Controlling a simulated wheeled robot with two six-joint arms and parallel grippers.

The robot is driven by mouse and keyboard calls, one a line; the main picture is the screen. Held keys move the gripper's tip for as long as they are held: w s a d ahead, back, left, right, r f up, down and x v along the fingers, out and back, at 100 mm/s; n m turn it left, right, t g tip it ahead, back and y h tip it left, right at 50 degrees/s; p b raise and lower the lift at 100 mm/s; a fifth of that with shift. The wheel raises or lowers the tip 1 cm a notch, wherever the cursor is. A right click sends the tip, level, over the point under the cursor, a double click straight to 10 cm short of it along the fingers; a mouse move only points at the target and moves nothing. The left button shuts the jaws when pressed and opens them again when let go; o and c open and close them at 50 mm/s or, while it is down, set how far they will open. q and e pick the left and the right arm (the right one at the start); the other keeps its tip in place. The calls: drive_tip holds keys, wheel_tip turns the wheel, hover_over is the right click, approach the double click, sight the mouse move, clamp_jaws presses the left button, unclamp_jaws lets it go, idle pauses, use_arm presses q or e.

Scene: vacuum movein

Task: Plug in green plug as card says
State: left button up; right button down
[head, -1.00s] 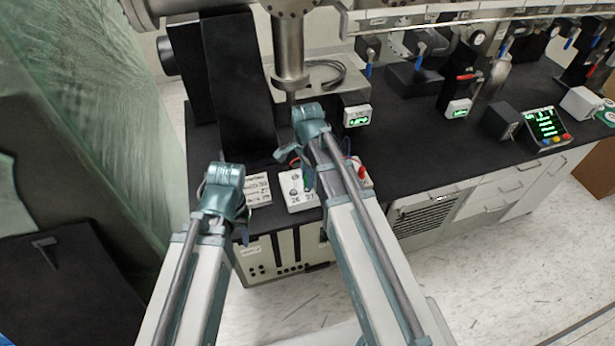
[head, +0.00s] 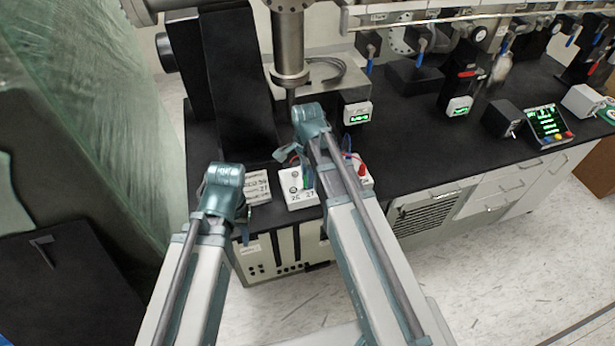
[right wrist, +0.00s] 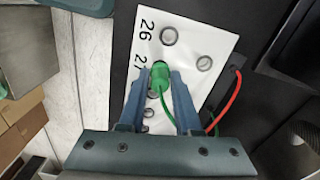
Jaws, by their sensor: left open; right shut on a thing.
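The green plug (right wrist: 160,76) is between the fingers of my right gripper (right wrist: 158,82), which is shut on it. The plug is over the white socket panel (right wrist: 187,30), beside the printed 27. I cannot tell whether its tip is inside a socket. A green cable trails from it. Several round sockets show on the panel, which also appears in the head view (head: 301,202). The card (head: 257,188) with dark writing lies left of the panel; its text is too small to read surely. My left gripper (head: 244,232) is open and empty near the card, partly hidden by its wrist.
A red plug (head: 362,170) stands at the panel's right side, and a red cable (right wrist: 229,100) runs beside the green one. A steel column (head: 289,50) rises behind my right wrist.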

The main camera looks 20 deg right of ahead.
drive_tip(key=shift+f+b, duration=0.55)
drive_tip(key=shift+f, duration=0.05)
drive_tip(key=c, duration=0.5)
unclamp_jaws()
drive_tip(key=shift+r, duration=0.15)
wheel_tip(320, 180, up, 14)
drive_tip(key=p, duration=1.4)
drive_tip(key=shift+f, duration=0.2)
drive_tip(key=s+a+f+n+b, duration=0.2)
drive_tip(key=s+a+n, duration=0.1)
drive_tip(key=n, duration=0.3)
drive_tip(key=s+a+f+n+b, duration=0.2)
drive_tip(key=s+a+n+b, duration=0.1)
drive_tip(key=s+n, duration=0.3)
drive_tip(key=s+a+f+n+h+b, duration=0.1)
drive_tip(key=s+a+f+n+b, duration=0.1)
drive_tip(key=n, duration=0.5)
drive_tip(key=shift+s+a+f+n, duration=0.15)
drive_tip(key=shift+s+a+f, duration=0.15)
drive_tip(key=shift+s+a, duration=0.45)
drive_tip(key=shift+s+a+f+n, duration=0.15)
drive_tip(key=shift+s+a+f, duration=0.25)
drive_tip(key=shift+s, duration=0.5)
